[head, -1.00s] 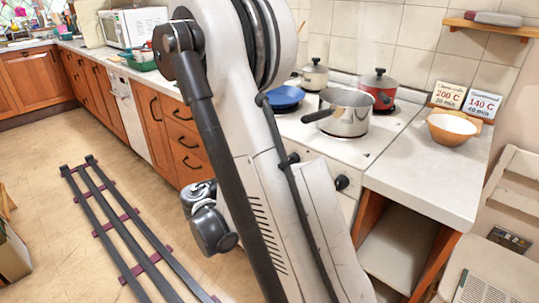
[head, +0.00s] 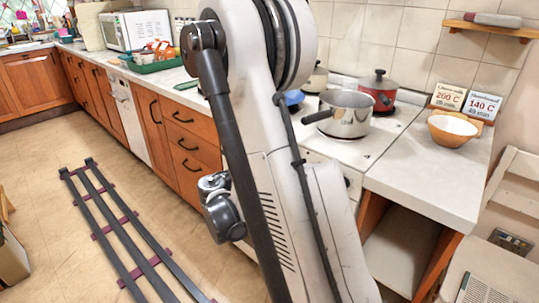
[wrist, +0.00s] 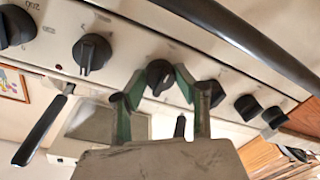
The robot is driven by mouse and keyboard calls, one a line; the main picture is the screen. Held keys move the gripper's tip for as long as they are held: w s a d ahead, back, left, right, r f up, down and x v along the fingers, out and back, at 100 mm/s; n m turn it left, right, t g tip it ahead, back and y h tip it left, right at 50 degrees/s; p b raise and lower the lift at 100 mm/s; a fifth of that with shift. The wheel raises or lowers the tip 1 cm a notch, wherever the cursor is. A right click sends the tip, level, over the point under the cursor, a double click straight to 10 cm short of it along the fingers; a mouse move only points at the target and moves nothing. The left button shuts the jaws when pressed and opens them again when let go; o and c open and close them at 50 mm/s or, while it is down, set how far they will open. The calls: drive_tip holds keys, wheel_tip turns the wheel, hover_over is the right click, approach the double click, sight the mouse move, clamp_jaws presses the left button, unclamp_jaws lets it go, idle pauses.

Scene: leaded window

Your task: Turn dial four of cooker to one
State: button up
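The cooker (head: 386,142) is white and stands at the right of the head view, partly behind my arm. In the wrist view its front panel (wrist: 125,55) carries several black dials in a row, seen at a slant. My gripper (wrist: 157,82) is open, with its green-padded fingers on either side of one black dial (wrist: 160,72). Whether the fingers touch this dial is not clear. Another dial (wrist: 92,53) is to its left, and one (wrist: 211,91) is just past the right finger. I cannot tell which dial is number four. My arm hides the gripper in the head view.
A dark bar handle (wrist: 240,40) crosses the top right of the wrist view, near the dials. A steel saucepan (head: 350,118) and a red pot (head: 378,90) stand on the hob. A bowl (head: 454,129) sits on the counter (head: 425,170) to the right.

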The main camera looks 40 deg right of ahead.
drive_tip(key=shift+c, duration=1.2)
drive_tip(key=shift+n, duration=0.3)
drive_tip(key=n+b, duration=0.1)
drive_tip(key=n, duration=0.2)
drive_tip(key=shift+n, duration=0.3)
drive_tip(key=n+b, duration=0.1)
drive_tip(key=n, duration=0.2)
drive_tip(key=shift+y, duration=0.3)
drive_tip(key=n, duration=0.3)
drive_tip(key=shift+n+g+b, duration=0.3)
drive_tip(key=shift+n+g, duration=0.1)
drive_tip(key=n+b, duration=0.1)
drive_tip(key=n, duration=0.5)
drive_tip(key=shift+g, duration=0.3)
drive_tip(key=n, duration=0.5)
drive_tip(key=shift+w+r+n+g+b, duration=0.1)
drive_tip(key=shift+n+g+b, duration=0.2)
drive_tip(key=shift+b, duration=0.05)
